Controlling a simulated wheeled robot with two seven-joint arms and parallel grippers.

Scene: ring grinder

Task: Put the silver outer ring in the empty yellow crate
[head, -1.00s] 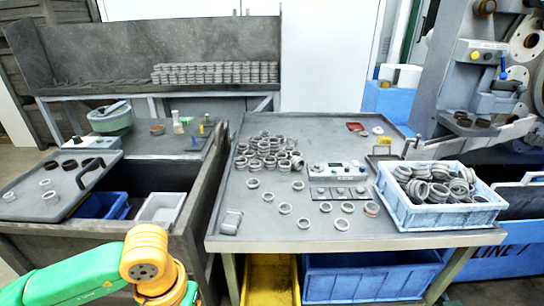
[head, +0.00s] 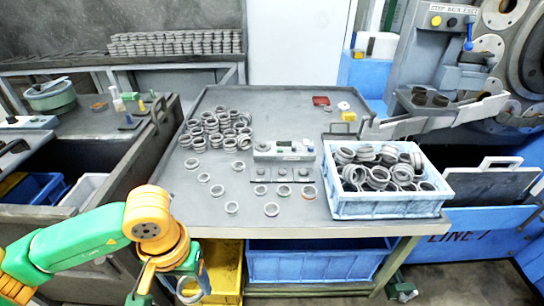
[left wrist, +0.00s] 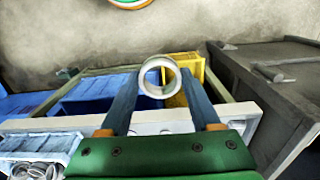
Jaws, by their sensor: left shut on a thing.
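My left gripper (head: 190,286) is at the bottom of the head view, in front of the table's front edge and beside the yellow crate (head: 222,272). It is shut on a silver ring, which shows clearly between the fingertips in the left wrist view (left wrist: 174,71). The yellow crate stands low under the table's left end, partly hidden by my arm and the tabletop. In the left wrist view the yellow crate (left wrist: 194,68) shows behind and to the right of the ring. The ring is outside the crate. My right gripper is not in view.
The grey table (head: 170,188) carries loose rings and a pile of them. A light blue crate (head: 385,207) full of rings stands at its right front. A blue crate (head: 315,265) is under the table, right of the yellow one. A dark workbench stands left.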

